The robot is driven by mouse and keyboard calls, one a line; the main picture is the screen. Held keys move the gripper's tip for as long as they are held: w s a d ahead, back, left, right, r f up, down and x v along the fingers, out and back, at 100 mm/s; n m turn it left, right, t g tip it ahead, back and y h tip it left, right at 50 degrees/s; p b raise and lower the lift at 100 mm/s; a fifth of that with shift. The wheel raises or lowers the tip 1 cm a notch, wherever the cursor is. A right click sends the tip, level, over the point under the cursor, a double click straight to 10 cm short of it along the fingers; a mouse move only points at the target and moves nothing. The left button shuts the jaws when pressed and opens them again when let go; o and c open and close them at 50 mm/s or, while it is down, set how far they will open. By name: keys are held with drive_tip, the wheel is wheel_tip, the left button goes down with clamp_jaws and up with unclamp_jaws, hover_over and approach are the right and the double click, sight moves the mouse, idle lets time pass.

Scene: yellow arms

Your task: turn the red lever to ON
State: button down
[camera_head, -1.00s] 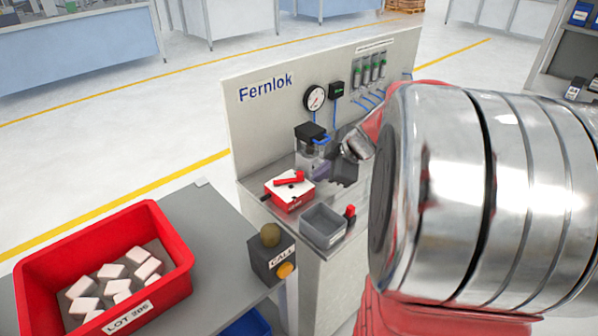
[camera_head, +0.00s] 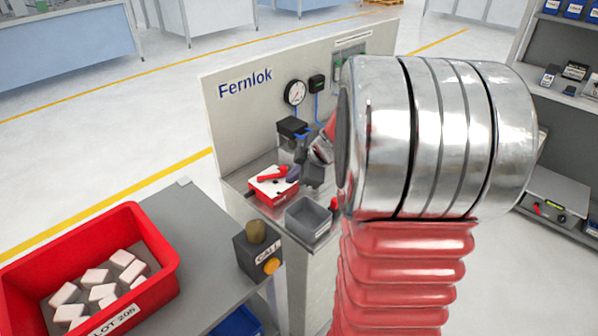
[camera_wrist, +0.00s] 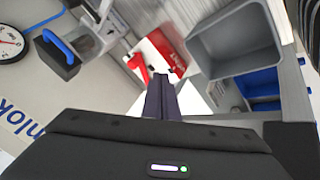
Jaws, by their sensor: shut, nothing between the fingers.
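The red lever (camera_head: 272,174) lies across the white top of a red box (camera_head: 273,190) on the Fernlok bench. In the wrist view the lever (camera_wrist: 138,66) shows just above and left of my fingertips, with the red box (camera_wrist: 166,52) behind it. My gripper (camera_head: 293,175) is shut and empty, close to the lever's right side in the head view. In the wrist view its dark fingers (camera_wrist: 161,84) lie together and point toward the box. I cannot tell whether they touch the lever. No ON marking is readable.
A grey bin (camera_head: 309,219) stands right in front of the red box. A clear device with a black and blue top (camera_head: 292,128) stands behind it. A gauge (camera_head: 295,92) is on the back panel.

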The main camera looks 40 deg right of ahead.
sight(280, 177)
drive_tip(key=w+f, duration=0.1)
drive_tip(key=w+d+f, duration=0.1)
drive_tip(key=w, duration=0.2)
drive_tip(key=shift+w+d+f, duration=0.2)
drive_tip(key=shift+w+f, duration=0.15)
drive_tip(key=shift+f, duration=0.05)
drive_tip(key=shift+w+d, duration=0.25)
drive_tip(key=shift+w, duration=0.15)
drive_tip(key=shift+w, duration=0.1)
